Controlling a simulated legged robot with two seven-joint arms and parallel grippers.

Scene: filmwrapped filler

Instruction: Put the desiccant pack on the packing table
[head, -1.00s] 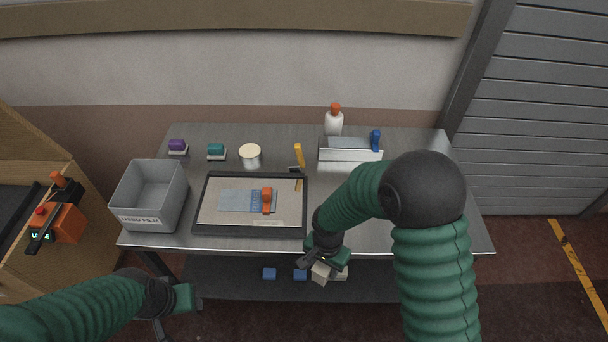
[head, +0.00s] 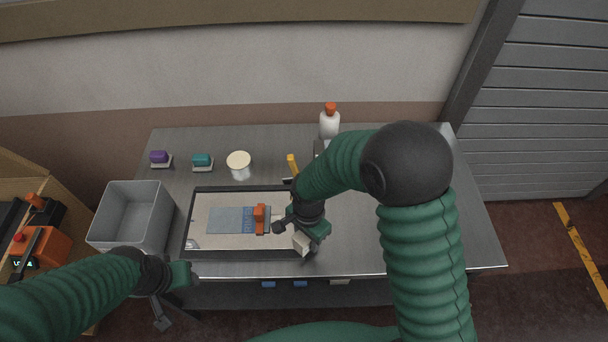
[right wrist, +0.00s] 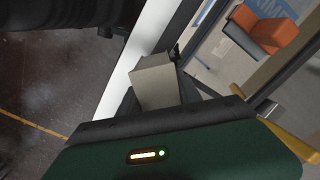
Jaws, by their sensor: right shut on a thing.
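My right gripper (head: 300,236) is shut on a small off-white block, which I take as the desiccant pack (head: 302,243). It holds the pack near the front right corner of the framed tray on the packing table (head: 352,255). In the right wrist view the pack (right wrist: 155,85) stands out between the fingers as a pale box. Whether it touches the tray or table below cannot be told. My left gripper (head: 166,308) hangs in front of the table's left front edge, and its jaw opening is unclear.
The dark-framed tray (head: 215,254) holds a blue-grey sheet and an orange-handled tool (head: 259,218). A grey bin (head: 130,215) stands left. Purple (head: 160,158) and teal (head: 202,160) items, a tub (head: 239,163) and a bottle (head: 329,122) stand behind. The table's right side is clear.

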